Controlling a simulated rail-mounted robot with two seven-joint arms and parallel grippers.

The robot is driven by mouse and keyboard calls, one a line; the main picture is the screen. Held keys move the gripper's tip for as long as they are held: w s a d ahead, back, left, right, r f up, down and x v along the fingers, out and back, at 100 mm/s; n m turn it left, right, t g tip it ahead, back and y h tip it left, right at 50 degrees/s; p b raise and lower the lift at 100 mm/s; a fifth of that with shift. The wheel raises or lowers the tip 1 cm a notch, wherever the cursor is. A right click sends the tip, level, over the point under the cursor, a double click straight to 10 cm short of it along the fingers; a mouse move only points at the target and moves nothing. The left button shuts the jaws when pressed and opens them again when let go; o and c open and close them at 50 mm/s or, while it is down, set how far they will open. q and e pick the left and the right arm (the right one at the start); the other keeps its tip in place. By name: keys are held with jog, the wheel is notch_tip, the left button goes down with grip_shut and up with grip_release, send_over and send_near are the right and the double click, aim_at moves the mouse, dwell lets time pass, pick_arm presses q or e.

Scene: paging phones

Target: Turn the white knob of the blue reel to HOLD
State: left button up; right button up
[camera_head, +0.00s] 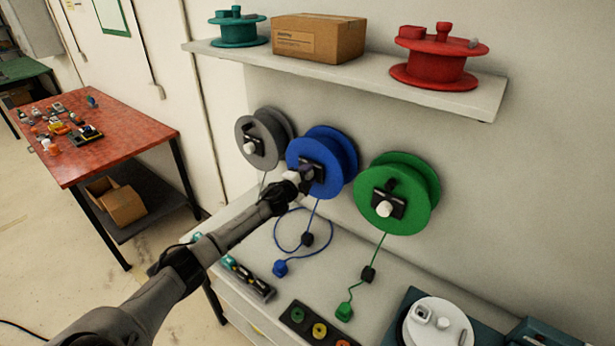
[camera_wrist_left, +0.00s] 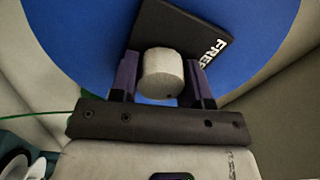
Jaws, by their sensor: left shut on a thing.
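The blue reel (camera_head: 321,153) is mounted on the wall between a grey reel and a green reel. My left gripper (camera_head: 303,176) reaches its front and hides most of its black plate. In the left wrist view the blue reel (camera_wrist_left: 80,40) fills the background. The white knob (camera_wrist_left: 163,74) sits between the two fingers of my left gripper (camera_wrist_left: 162,80), which is shut on it. The black plate (camera_wrist_left: 185,28) behind it is tilted and reads "FREE", partly covered by a finger. I see no HOLD lettering. My right gripper is not in view.
The grey reel (camera_head: 256,142) and green reel (camera_head: 412,185) hang close on either side. A blue cord (camera_head: 316,212) hangs to the white counter below. A shelf (camera_head: 345,73) above carries a teal reel, a cardboard box (camera_head: 318,39) and a red reel. A red table (camera_head: 97,150) stands left.

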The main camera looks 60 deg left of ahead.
pick_arm(q)
jog(key=shift+m, duration=1.3)
jog(key=o, duration=0.9)
jog(key=shift+s, duration=0.1)
jog(key=shift+s+d+f, duration=0.1)
jog(key=shift+s+d, duration=0.05)
jog(key=shift+s, duration=0.15)
jog(key=v, duration=1.3)
